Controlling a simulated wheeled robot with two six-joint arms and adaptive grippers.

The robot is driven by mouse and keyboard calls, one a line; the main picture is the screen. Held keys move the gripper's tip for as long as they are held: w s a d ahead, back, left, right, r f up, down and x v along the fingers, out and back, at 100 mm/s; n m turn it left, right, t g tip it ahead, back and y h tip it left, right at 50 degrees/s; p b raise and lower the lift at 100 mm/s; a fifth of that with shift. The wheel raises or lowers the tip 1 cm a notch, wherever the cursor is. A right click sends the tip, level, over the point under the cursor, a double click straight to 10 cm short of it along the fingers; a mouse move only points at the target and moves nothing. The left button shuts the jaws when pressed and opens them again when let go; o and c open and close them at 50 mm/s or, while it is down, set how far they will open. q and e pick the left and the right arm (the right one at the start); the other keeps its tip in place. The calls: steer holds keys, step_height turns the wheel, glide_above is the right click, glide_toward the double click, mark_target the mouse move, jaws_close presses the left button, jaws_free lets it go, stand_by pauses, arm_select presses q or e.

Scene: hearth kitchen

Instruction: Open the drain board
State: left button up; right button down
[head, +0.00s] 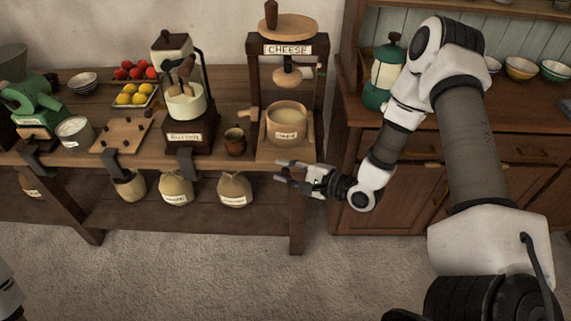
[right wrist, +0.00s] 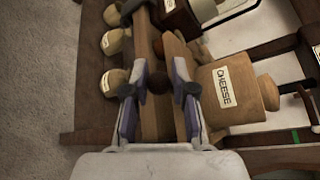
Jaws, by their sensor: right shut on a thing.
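The cheese press (head: 320,86) stands at the right end of the wooden bench. A pale round tub (head: 285,122) sits low in its frame; its "CHEESE" label shows in the right wrist view (right wrist: 223,87). The drain board (head: 268,154) is the flat light wood under the tub, at the bench's front edge. My right gripper (head: 280,173) is at its front. In the right wrist view, a dark round knob (right wrist: 158,81) lies between my fingers, and the gripper is shut on it. How far the board is out is hard to tell. My left gripper is out of view.
A small brown pot (head: 234,142) and a dark grinder (head: 189,134) stand left of the press. Sacks (head: 235,190) sit on the shelf below. A wooden cabinet (head: 400,165) with a green lantern (head: 384,75) stands right. The floor in front is clear.

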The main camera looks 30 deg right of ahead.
steer(key=shift+s+a, duration=0.1)
steer(key=shift+w+d+f, duration=0.2)
steer(key=shift+a, duration=0.1)
steer(key=shift+s+r, duration=0.1)
steer(key=shift+s, duration=0.05)
steer(key=c, duration=0.9)
jaws_free()
steer(key=shift+c, duration=0.2)
